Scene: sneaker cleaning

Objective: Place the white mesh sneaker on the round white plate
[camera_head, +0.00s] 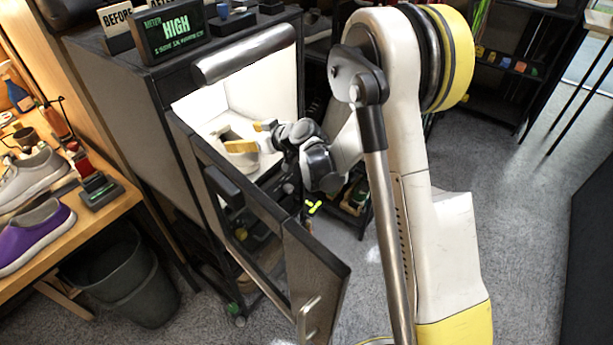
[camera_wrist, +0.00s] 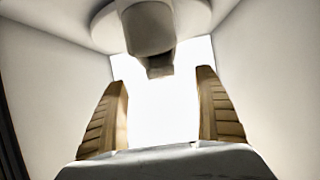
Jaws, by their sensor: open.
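My gripper (camera_head: 253,136) reaches into the lit white cabinet (camera_head: 262,73) through its open door. In the wrist view its two tan ridged fingers (camera_wrist: 163,82) stand wide apart with nothing between them. A round white plate (camera_wrist: 100,28) shows at the top of the wrist view. A pale grey-white shape (camera_wrist: 150,28), probably the end of the white mesh sneaker, rests against the plate, beyond and apart from the fingertips. In the head view the plate area is small and partly hidden by the gripper, so the sneaker is unclear there.
The cabinet door (camera_head: 318,262) hangs open below my arm. White inner walls (camera_wrist: 50,60) flank the gripper closely. A bench at left holds a grey-white sneaker (camera_head: 28,178) and a purple sneaker (camera_head: 36,236). A dark bin (camera_head: 125,285) stands beneath.

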